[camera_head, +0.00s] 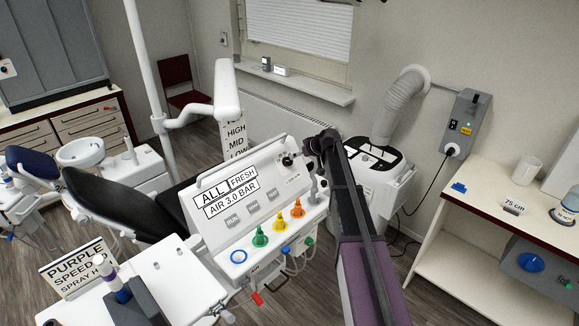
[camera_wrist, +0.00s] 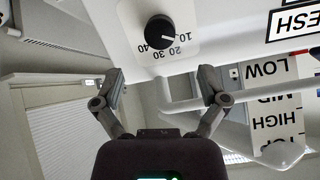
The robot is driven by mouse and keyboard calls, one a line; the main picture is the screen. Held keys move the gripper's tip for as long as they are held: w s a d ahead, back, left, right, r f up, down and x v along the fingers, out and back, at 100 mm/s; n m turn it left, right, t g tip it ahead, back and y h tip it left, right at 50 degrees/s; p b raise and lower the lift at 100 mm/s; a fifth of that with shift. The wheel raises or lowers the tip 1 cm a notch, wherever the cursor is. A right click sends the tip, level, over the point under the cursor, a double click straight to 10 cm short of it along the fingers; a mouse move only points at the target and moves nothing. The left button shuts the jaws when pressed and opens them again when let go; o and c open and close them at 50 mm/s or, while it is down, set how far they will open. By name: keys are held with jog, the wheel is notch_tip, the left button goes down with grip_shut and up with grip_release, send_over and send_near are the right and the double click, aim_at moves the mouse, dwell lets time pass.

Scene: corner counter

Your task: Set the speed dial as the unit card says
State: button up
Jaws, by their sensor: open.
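The speed dial (camera_head: 287,160) is a black knob at the upper right of the white dental unit panel. In the wrist view, the knob (camera_wrist: 160,31) shows upside down with a scale of 10, 20, 30 and 40. Its white mark seems to point near the 10 side. My gripper (camera_wrist: 161,84) is open and empty, its fingers apart and short of the knob. In the head view my gripper (camera_head: 318,155) is just right of the dial. A card (camera_head: 75,272) reads PURPLE, SPEED and SPRAY; the speed figure is partly hidden by a purple-banded handpiece (camera_head: 104,277).
Green, yellow and orange cones (camera_head: 279,222) stand along the panel's front edge. Signs on the panel (camera_head: 232,199) read ALL FRESH and AIR 3.0 BAR. A HIGH, MID, LOW board (camera_head: 235,130) stands behind. A white lamp arm (camera_head: 227,92) rises behind the panel.

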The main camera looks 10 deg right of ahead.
aim_at(290, 161)
jog(key=shift+b+x, duration=2.65)
jog(key=shift+x, duration=1.55)
jog(key=c, duration=1.2)
jog(key=shift+o, duration=0.2)
jog(key=shift+d, duration=0.2)
jog(key=shift+a, duration=0.15)
